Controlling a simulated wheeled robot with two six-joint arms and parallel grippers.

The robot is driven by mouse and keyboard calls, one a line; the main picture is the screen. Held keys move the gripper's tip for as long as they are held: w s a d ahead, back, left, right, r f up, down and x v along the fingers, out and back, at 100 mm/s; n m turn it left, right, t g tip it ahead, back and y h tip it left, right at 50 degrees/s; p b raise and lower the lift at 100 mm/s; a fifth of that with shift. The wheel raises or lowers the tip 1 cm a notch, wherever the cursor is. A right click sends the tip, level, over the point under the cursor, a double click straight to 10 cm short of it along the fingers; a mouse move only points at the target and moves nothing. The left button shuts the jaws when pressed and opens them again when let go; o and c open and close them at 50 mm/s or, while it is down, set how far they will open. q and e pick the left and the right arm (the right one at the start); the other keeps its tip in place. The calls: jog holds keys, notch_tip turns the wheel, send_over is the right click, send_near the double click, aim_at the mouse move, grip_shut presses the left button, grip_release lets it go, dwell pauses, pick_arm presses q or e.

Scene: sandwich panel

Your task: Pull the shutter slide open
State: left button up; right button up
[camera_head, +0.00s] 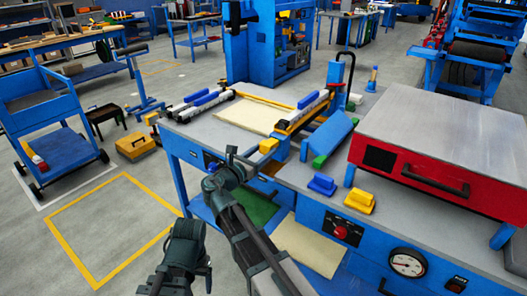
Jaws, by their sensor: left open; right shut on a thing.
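My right gripper (242,160) is at the front edge of the grey-topped blue work table (212,130), just left of and below a yellow block. It is shut on a small part there, which I take to be the shutter slide; the fingers and wrist hide most of it. How far the slide stands out cannot be told. My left gripper (187,235) is lower and to the left, open and empty, in front of the table and apart from it.
A yellow rail with a blue-and-white roller (304,106) spans the table beside a pale sheet (248,114). Blue (322,185) and yellow (360,200) blocks lie to the right, near a red-fronted press (430,172). Open floor with yellow markings (112,220) is at left.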

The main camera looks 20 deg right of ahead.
aim_at(264, 150)
jog(key=shift+v, duration=1.25)
jog(key=shift+s+a, duration=0.45)
jog(key=shift+a, duration=0.1)
jog(key=shift+s+a, duration=0.25)
jog(key=shift+a, duration=0.05)
jog(key=shift+s+a, duration=0.15)
jog(key=shift+a, duration=0.1)
jog(key=o, duration=1.1)
jog(key=shift+c, duration=0.2)
